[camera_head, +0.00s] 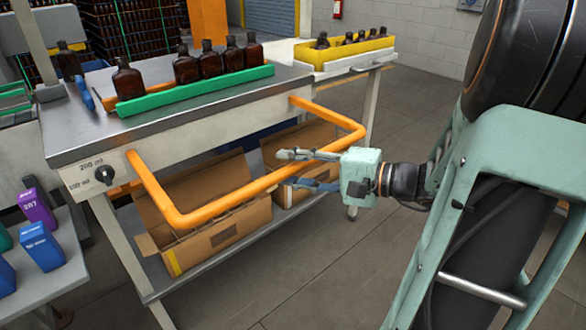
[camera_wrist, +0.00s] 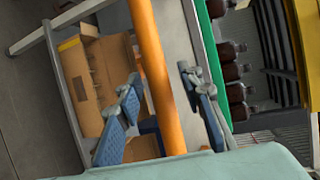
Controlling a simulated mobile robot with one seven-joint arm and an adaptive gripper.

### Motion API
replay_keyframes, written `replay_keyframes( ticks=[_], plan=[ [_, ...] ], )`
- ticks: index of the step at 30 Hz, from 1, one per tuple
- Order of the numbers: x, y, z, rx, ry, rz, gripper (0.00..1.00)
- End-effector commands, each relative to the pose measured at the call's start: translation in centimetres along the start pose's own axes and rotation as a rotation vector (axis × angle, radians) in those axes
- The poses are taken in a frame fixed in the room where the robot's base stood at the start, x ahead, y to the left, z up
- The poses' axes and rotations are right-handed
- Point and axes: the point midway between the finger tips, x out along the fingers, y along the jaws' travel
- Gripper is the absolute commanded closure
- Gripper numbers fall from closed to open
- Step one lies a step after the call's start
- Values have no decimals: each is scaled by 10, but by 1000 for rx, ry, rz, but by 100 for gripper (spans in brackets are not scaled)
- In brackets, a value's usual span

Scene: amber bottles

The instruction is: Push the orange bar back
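The orange bar (camera_head: 240,193) is a U-shaped tube sticking out from the front of the steel workbench, with both ends fixed at its front panel. My gripper (camera_head: 287,168) is at the right half of the bar's front stretch, reaching in from the right. Its two fingers are spread, one above and one below the bar. In the wrist view the bar (camera_wrist: 155,65) runs between the open fingers (camera_wrist: 158,80), with a gap visible on each side. I cannot tell whether the gripper's palm touches the bar.
The workbench (camera_head: 70,135) carries a green rail (camera_head: 190,92) with several amber bottles (camera_head: 210,62). A yellow tray (camera_head: 340,52) of bottles stands behind right. Open cardboard boxes (camera_head: 215,238) sit on the shelf under the bar. Blue cartons (camera_head: 40,247) stand at left. Floor in front is clear.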

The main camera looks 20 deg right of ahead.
Motion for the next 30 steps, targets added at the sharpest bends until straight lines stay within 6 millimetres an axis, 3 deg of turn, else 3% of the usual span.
replay_keyframes(
  ticks=[2,12,23,30],
  plan=[
    [0,0,0,0,0,0,66],
    [0,0,0,0,0,0,100],
    [0,0,0,0,0,0,100],
    [14,-2,-5,-2,-3,0,100]
  ],
)
